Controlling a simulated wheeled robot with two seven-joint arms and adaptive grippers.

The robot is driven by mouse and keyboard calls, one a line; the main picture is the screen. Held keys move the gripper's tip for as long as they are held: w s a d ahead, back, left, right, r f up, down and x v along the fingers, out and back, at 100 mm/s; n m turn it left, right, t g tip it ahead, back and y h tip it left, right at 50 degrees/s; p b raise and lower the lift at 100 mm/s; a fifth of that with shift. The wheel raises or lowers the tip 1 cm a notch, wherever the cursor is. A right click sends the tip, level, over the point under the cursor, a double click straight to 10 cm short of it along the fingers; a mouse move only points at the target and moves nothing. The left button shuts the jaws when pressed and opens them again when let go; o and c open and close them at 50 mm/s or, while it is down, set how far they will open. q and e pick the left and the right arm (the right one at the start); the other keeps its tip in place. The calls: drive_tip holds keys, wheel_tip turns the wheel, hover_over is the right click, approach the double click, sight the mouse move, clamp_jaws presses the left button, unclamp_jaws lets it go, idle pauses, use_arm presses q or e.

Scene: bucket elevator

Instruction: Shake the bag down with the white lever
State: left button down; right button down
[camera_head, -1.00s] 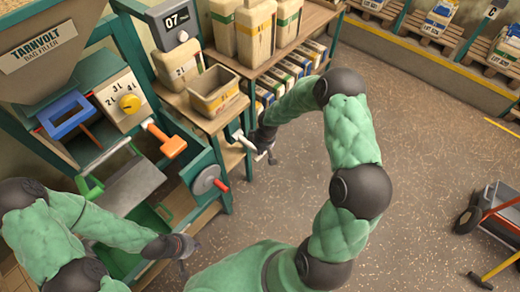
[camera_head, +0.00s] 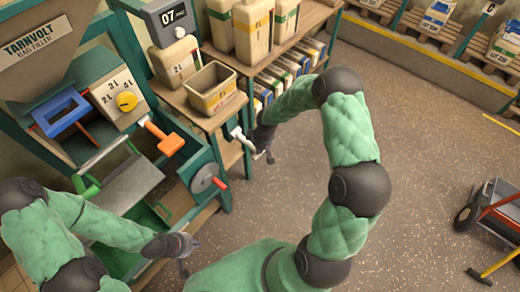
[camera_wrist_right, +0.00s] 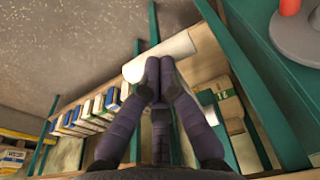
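The white lever (camera_head: 239,133) sticks out at the right side of the bag filler, below the shelf with the open carton. In the right wrist view its thick white bar (camera_wrist_right: 178,52) lies across, just beyond my fingertips. My right gripper (camera_head: 264,148) is at the lever. In the wrist view its fingers (camera_wrist_right: 158,66) are together, with their tips over the bar. They seem to touch it, but the bar does not run between them. My left gripper (camera_head: 190,245) is low in front of the filler, away from the lever; its fingers are too small to read. I cannot make out the bag being filled.
The filler has an orange handle (camera_head: 165,137), a grey plate (camera_head: 122,187), a blue frame (camera_head: 60,112) and a grey wheel (camera_head: 204,177). An open carton (camera_head: 212,90) stands on the shelf. A cart (camera_head: 490,212) stands at the right; the floor between is clear.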

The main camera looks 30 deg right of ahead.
wheel_tip(320, 180, up, 4)
drive_tip(key=p, duration=0.2)
drive_tip(key=shift+r+p, duration=0.25)
drive_tip(key=shift+p, duration=0.1)
drive_tip(key=s+d+r+p, duration=0.2)
drive_tip(key=s+r, duration=0.3)
drive_tip(key=r, duration=0.2)
drive_tip(key=shift+r+p, duration=0.15)
drive_tip(key=shift+p, duration=0.25)
